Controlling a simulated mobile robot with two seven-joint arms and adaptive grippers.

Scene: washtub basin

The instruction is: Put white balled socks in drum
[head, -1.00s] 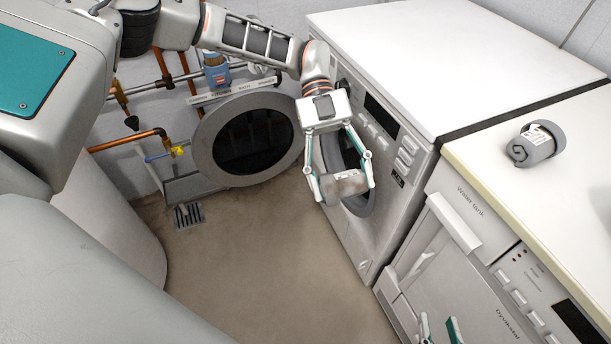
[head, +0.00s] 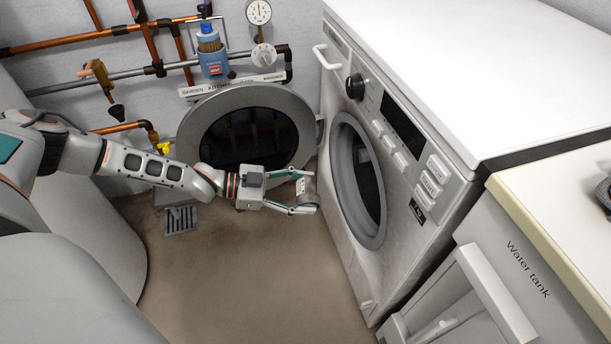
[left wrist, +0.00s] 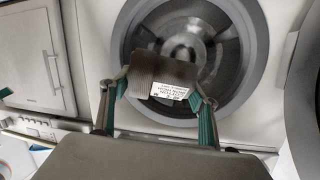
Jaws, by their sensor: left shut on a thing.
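My left gripper (head: 311,192) is shut on a balled pair of socks (head: 308,198), which looks grey with a white label. In the left wrist view the balled socks (left wrist: 160,72) sit between both fingers, with the drum (left wrist: 205,48) behind them. In the head view the gripper is in front of the washing machine's round opening (head: 360,182), a little to its left and apart from it. The round door (head: 250,138) stands wide open. A teal bit at the left wrist view's left edge may be my right gripper; its jaws are unclear.
Another grey balled item (head: 606,194) is cut off at the right edge, on the counter (head: 570,205). The water-tank machine (head: 470,290) stands right of the washing machine (head: 400,235). Pipes (head: 100,42) line the back wall. The floor (head: 240,280) before the machine is clear.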

